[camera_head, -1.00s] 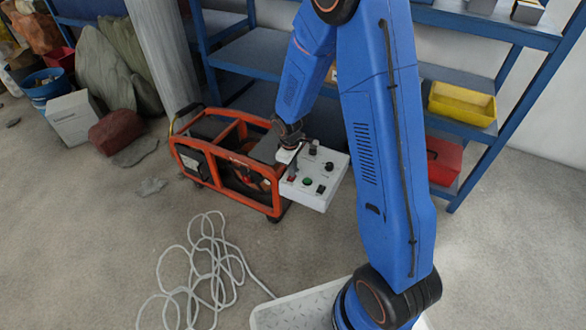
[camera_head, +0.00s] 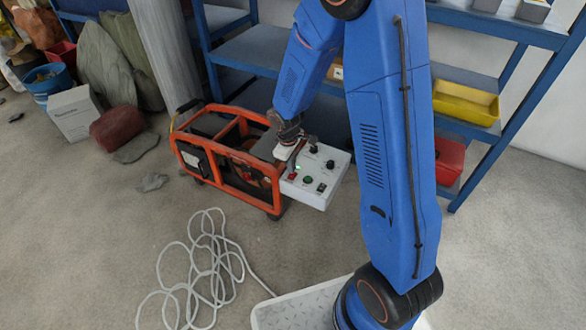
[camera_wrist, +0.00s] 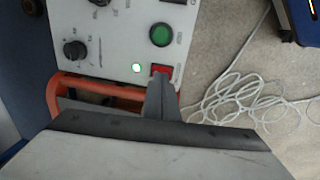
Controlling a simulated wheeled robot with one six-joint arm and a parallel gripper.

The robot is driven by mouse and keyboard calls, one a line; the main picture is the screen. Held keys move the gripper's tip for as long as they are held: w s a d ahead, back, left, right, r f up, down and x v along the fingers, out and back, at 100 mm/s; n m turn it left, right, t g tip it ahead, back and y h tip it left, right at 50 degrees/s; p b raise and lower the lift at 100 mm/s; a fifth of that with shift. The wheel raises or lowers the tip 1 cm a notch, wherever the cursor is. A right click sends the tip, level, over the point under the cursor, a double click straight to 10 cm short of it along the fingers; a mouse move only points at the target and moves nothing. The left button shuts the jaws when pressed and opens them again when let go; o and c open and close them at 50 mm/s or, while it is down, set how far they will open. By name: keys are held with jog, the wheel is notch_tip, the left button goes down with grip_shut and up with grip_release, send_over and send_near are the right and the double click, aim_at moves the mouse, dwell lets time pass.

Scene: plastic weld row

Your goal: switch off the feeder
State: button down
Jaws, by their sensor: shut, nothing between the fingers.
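The feeder's white control box (camera_head: 335,178) sits at the right end of an orange-framed unit (camera_head: 225,160). Its panel carries a red switch (camera_head: 292,177), a green button (camera_head: 308,181) and black knobs. In the wrist view the red switch (camera_wrist: 162,70) is partly hidden behind my fingertips, beside the round green button (camera_wrist: 161,34) and a lit green lamp (camera_wrist: 136,67). My gripper (camera_wrist: 160,80) is shut and empty, its tips at the red switch's near edge. I cannot tell whether they touch it. In the head view my gripper (camera_head: 291,164) is over the panel's left part.
A loose coil of pale cable (camera_head: 205,265) lies on the floor in front. Blue shelving (camera_head: 275,55) stands behind, with a yellow bin (camera_head: 465,103) and a red box (camera_head: 449,160). Sacks and a bucket (camera_head: 47,82) are at the far left.

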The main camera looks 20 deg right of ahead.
aim_at(291, 177)
notch_tip(291, 177, up, 12)
dwell(0.4)
jog(key=shift+s+a, duration=0.1)
jog(key=shift+s+a+r, duration=0.1)
jog(key=shift+s, duration=0.15)
jog(key=f, duration=0.9)
jog(key=w+d+f, duration=0.1)
jog(key=f, duration=0.4)
jog(key=shift+w+d, duration=0.1)
jog(key=shift+f, duration=0.1)
